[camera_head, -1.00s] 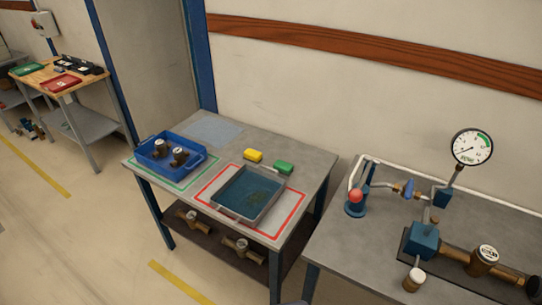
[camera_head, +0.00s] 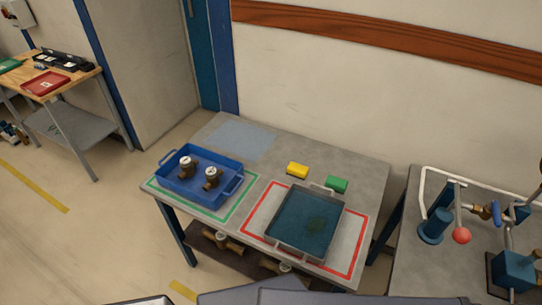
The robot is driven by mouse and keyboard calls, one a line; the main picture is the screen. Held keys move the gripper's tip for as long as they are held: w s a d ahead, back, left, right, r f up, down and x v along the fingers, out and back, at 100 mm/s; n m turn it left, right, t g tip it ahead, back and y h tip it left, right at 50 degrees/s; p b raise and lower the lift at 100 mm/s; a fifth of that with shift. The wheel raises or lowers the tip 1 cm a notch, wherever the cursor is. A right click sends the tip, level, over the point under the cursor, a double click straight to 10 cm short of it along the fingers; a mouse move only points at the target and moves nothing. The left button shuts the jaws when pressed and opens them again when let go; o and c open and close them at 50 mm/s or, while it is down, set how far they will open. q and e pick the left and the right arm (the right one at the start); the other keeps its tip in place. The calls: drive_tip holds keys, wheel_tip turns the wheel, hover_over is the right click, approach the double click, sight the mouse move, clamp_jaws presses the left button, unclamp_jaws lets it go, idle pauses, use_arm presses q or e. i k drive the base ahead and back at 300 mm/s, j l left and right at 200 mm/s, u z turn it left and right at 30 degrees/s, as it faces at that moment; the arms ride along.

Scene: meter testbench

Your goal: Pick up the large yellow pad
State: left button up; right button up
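The yellow pad (camera_head: 297,170) is a small block lying on the grey table (camera_head: 366,178), toward its back edge. A green block (camera_head: 336,184) lies just right of it, apart from it. Neither of my grippers is in the head view. Grey parts at the bottom edge look like my own body.
A blue tray (camera_head: 225,160) with brass meters stands inside a green outline on the left. A grey tray (camera_head: 339,212) with a dark blue-green bottom stands inside a red outline, in front of the blocks. A bench with pipework (camera_head: 437,222) is at right.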

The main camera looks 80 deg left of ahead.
sight(296, 171)
drive_tip(key=k+j, duration=0.2)
drive_tip(key=j, duration=0.15)
drive_tip(key=k+j, duration=0.15)
drive_tip(key=j, duration=0.25)
drive_tip(key=k+j, duration=0.2)
drive_tip(key=j, duration=0.15)
drive_tip(key=k+j, duration=0.15)
drive_tip(key=j, duration=0.25)
drive_tip(key=k+j, duration=0.2)
drive_tip(key=j, duration=0.15)
drive_tip(key=k+j, duration=0.2)
drive_tip(key=j, duration=0.15)
